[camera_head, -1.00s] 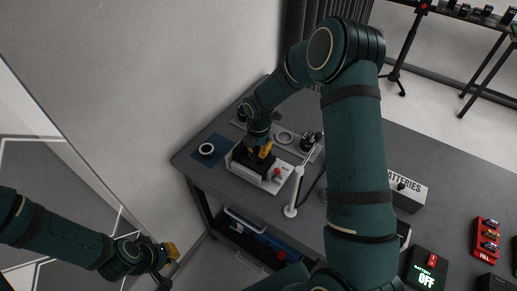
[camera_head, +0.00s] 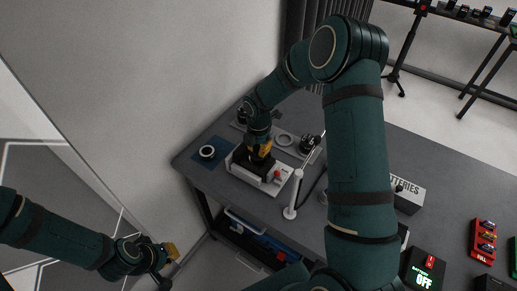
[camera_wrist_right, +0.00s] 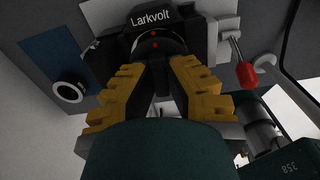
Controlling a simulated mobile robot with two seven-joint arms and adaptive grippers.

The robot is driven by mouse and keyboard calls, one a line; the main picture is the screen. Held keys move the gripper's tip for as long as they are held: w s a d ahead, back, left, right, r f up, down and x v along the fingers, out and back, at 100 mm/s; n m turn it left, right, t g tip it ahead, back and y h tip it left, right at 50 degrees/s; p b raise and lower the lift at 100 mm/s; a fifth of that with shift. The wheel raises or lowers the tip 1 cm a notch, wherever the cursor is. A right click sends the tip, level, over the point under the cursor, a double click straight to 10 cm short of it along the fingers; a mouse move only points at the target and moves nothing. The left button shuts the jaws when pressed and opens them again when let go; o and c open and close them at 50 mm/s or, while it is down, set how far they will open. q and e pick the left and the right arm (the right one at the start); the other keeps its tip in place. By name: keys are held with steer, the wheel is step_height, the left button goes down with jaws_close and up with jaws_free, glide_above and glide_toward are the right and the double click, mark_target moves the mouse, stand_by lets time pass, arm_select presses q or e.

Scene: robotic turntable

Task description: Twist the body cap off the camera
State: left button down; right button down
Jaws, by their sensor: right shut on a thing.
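The black Larkvolt camera (camera_wrist_right: 185,12) shows at the top of the right wrist view, in a fixture with a white base (camera_head: 272,189). Its dark round body cap (camera_wrist_right: 155,46) faces my right gripper. Two red dots show one above the other at the cap and its mount. My right gripper (camera_wrist_right: 157,66) is shut on the cap, with yellow-padded fingers on either side; it also shows in the head view (camera_head: 260,151). The fingers partly hide the cap's lower rim. My left gripper (camera_head: 170,251) hangs low at the left, away from the table; its opening is unclear.
A blue mat (camera_head: 222,146) with a ring-shaped part (camera_head: 207,152) lies left of the fixture. A red-tipped lever (camera_wrist_right: 245,74) is beside the camera. A white post (camera_head: 294,193) stands to the right. A batteries box (camera_head: 408,193) stands farther right on the grey table (camera_head: 390,145).

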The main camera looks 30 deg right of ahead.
steer(key=shift+r+p, duration=0.85)
steer(key=shift+r, duration=0.45)
